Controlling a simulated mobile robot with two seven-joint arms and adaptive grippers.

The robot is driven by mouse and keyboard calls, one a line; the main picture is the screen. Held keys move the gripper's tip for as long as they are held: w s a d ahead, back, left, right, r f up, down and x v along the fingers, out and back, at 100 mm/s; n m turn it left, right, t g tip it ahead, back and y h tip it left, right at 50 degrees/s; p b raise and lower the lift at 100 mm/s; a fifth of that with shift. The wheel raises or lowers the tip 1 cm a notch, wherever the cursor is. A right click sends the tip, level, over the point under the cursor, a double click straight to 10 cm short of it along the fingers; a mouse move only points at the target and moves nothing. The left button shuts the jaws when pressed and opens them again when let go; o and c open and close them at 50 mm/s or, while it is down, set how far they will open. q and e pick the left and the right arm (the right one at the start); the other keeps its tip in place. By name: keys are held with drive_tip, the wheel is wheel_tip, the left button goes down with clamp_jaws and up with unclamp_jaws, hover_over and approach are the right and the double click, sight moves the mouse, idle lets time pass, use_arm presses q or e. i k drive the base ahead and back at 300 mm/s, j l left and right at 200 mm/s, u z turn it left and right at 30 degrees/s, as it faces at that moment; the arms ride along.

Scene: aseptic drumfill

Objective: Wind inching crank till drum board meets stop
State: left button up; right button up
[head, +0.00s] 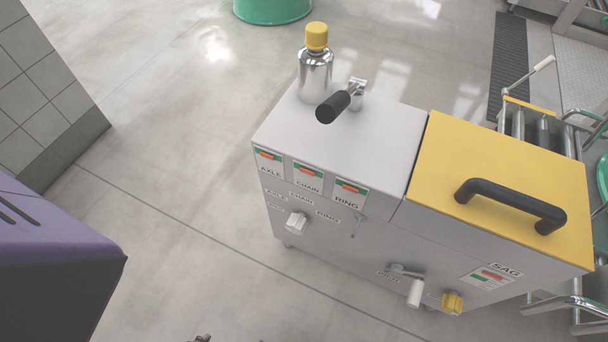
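A grey metal cabinet (340,225) with a yellow lid (500,180) stands right of centre. A small crank with a white grip (414,292) sits low on its front, grip hanging down. Another cranked handle with a white grip (543,63) rises beside the rollers behind the lid. I cannot tell which is the inching crank. No drum board or stop can be made out. Neither gripper shows clearly; a tiny dark piece at the bottom edge is too cut off to identify.
A steel bottle with yellow cap (315,75) and a black-gripped handle (333,107) are on the cabinet top. Front knobs are white (296,222) and yellow (452,303). Rollers (541,128) lie behind. A purple-topped block (55,235) stands left. Floor between is clear.

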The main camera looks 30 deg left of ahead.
sight(396, 270)
drive_tip(key=l+u, duration=0.55)
drive_tip(key=u, duration=0.2)
drive_tip(key=l+u, duration=0.35)
drive_tip(key=k+l+u, duration=0.5)
drive_tip(key=l+u, duration=0.15)
drive_tip(key=l, duration=0.15)
drive_tip(key=k+l, duration=0.35)
drive_tip(key=l, duration=0.15)
drive_tip(key=k+l+u, duration=0.1)
drive_tip(key=k+l, duration=0.25)
drive_tip(key=l, duration=0.2)
drive_tip(key=k+l+u, duration=0.1)
drive_tip(key=k+l, duration=0.3)
